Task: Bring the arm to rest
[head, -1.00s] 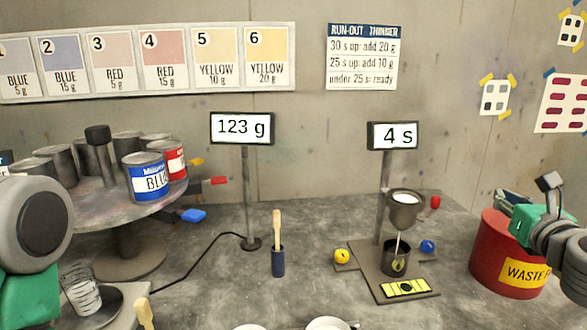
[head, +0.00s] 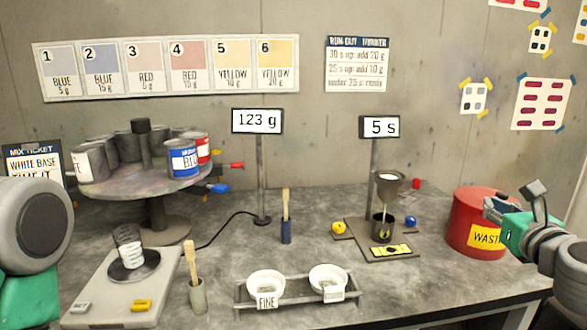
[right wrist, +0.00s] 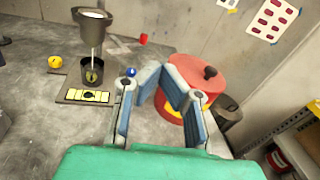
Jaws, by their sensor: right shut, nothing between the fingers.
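My right arm comes in at the right edge of the head view, with its gripper (head: 497,208) in front of the red waste bin (head: 466,222). In the right wrist view the blue-padded fingers (right wrist: 165,98) are shut with nothing held, and the red bin (right wrist: 188,80) stands just beyond them. The gripper is apart from the run-out stand; its funnel cup (head: 390,186) pours a thin white stream into a dark cup (head: 382,228). The timer display (head: 379,126) reads 5 s. A grey and green part of my left arm shows at the left edge; its fingers are out of view.
A round rack (head: 150,186) of paint tins stands at the back left. A scale (head: 118,290) with a striped glass stands in front. A tray (head: 293,300) holds two white bowls at the front edge. A brush pot (head: 197,294) and a brush (head: 286,225) stand between.

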